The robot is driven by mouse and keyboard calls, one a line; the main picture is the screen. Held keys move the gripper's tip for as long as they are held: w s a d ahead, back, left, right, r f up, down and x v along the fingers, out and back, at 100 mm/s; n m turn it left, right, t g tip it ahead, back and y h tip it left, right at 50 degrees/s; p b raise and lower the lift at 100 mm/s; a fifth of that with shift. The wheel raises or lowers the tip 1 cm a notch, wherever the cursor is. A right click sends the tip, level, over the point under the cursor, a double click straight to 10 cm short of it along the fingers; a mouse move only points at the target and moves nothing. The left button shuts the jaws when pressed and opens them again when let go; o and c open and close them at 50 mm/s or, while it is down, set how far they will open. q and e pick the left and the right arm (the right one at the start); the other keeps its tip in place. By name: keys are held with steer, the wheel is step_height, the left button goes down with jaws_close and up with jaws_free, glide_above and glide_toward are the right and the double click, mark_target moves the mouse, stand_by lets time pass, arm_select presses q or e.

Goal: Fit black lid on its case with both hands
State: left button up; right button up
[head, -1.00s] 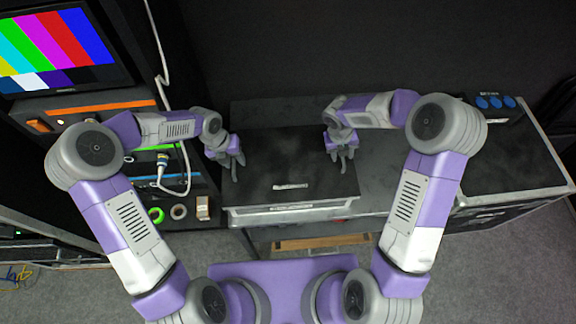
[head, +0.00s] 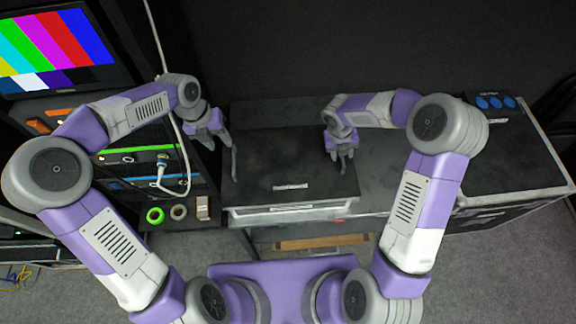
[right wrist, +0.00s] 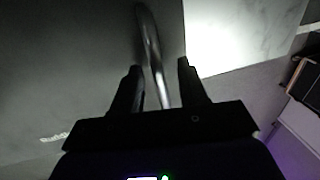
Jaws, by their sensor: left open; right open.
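The black lid (head: 275,160), with a pale label near its front edge, lies over the light grey case (head: 290,214), whose front shows below it. I cannot tell whether the lid is fully seated. A grey handle (head: 234,162) stands at the lid's left side. My left gripper (head: 217,140) is open and empty, up and left of that handle, apart from it. My right gripper (head: 343,164) is open at the lid's right side. In the right wrist view a metal handle (right wrist: 150,45) runs between its open fingers (right wrist: 160,85); contact is unclear.
A rack with a colour-bar screen (head: 55,45) stands at the left. A green tape roll (head: 155,215), another roll and a small box lie left of the case. A cable (head: 180,150) hangs near my left gripper. A black case (head: 505,150) stands at the right.

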step_height(320, 180, up, 11)
steer(key=a, duration=0.2)
steer(key=shift+a+r, duration=0.15)
stand_by(0.5)
